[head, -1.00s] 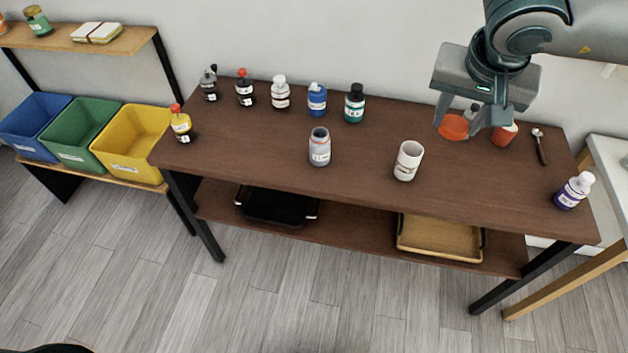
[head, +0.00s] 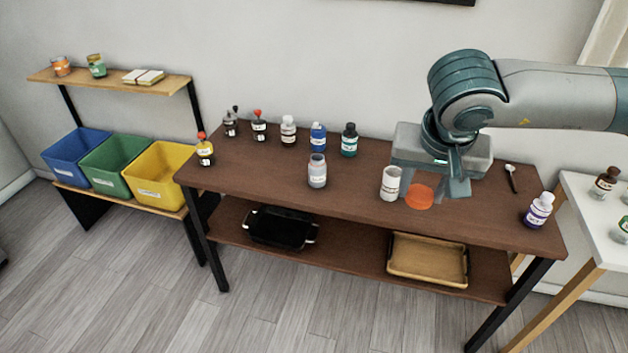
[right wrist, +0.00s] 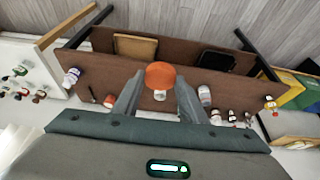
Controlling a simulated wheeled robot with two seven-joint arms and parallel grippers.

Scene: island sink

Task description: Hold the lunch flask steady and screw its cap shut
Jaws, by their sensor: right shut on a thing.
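A white flask (head: 390,184) with a printed label stands upright and uncapped on the brown table, right of its middle. I take it to be the lunch flask. My right gripper (head: 432,188) is shut on an orange round cap (head: 419,196), just right of the flask in the head view. The cap appears apart from the flask, but its height is hard to judge. In the right wrist view the cap (right wrist: 160,75) sits between the fingertips, with a white labelled body, probably the flask (right wrist: 160,95), partly showing past it. My left gripper is not in view.
A grey open bottle (head: 317,171) stands left of the flask. Several bottles line the table's back left. A purple bottle (head: 538,210) and a spoon (head: 511,178) are at the right. The table (head: 270,190) is clear in front. Trays lie on the lower shelf.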

